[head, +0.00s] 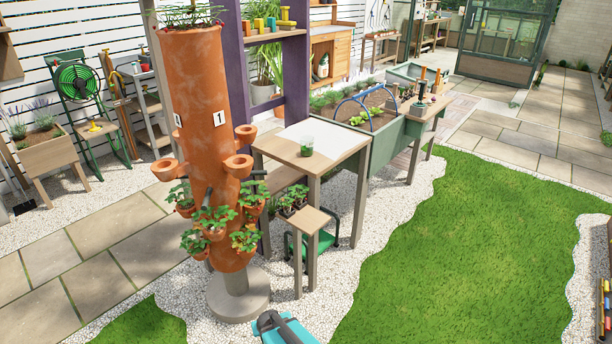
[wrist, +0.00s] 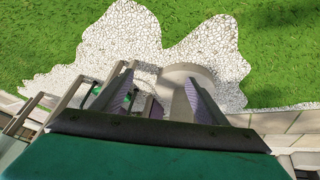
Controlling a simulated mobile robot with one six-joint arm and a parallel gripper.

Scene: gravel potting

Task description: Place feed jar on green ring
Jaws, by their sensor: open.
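A small clear jar (head: 307,146) with green at its bottom stands upright on the wooden side table (head: 284,150), near the edge of its pale top. It looks like the feed jar. I cannot tell whether the green is its contents or a green ring under it; no separate ring is clear. My gripper (wrist: 160,77) is open in the wrist view, its two fingers apart above gravel, with no jar seen between them. The jar cannot be made out in the wrist view.
A tall terracotta planter tower (head: 205,125) with side pots stands left of the table. A small wooden stand (head: 311,219) is in front of it. A green planter bench (head: 392,135) adjoins the table at right. Open lawn (head: 470,250) lies at the right.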

